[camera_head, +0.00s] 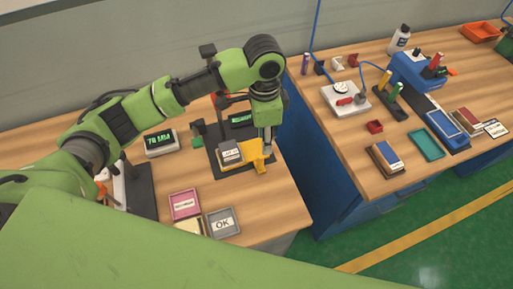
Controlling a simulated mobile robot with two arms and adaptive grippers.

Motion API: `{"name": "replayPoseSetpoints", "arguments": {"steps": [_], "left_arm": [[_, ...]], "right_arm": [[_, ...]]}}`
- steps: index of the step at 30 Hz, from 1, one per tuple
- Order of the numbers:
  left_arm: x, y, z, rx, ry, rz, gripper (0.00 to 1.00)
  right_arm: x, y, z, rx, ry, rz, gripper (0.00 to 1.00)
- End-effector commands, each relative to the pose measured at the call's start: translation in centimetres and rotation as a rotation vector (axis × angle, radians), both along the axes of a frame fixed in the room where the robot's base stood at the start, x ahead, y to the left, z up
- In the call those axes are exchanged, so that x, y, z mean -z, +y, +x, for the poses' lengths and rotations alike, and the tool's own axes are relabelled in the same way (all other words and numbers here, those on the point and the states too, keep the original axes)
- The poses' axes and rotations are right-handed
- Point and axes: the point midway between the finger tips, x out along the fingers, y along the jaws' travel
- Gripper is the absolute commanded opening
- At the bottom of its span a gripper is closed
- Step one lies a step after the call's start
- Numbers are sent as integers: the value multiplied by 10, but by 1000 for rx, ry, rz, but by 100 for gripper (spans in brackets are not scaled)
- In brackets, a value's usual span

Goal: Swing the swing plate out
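A yellow plate (258,163), which looks like the swing plate, sits on a dark fixture base (208,161) on the left bench. A grey labelled block (230,153) lies at its left side. My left arm reaches over from the left, and its gripper (267,142) points down at the plate's right end. The fingertips are very close to the yellow plate; contact and finger opening are too small to tell. The wrist hides part of the fixture behind it. My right gripper is not in view.
A display box (161,142) stands left of the fixture. A pink tray (184,204) and a grey OK tray (222,222) lie in front. Across a gap, a second bench (335,140) holds a blue device (417,72), a teal tray (427,145) and several small items.

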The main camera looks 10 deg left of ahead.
Motion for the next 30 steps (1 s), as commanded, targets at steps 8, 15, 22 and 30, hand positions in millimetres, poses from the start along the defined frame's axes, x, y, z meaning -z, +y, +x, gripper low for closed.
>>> {"name": "replayPoseSetpoints", "arguments": {"steps": [8,15,22,30], "left_arm": [[-1,11,5,4,13,36,30],[43,12,4,3,14,35,30],[90,11,4,4,11,34,30],[122,10,5,5,9,33,30]], "right_arm": [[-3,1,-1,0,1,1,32],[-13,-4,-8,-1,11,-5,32],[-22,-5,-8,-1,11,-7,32],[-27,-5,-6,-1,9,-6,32]]}}
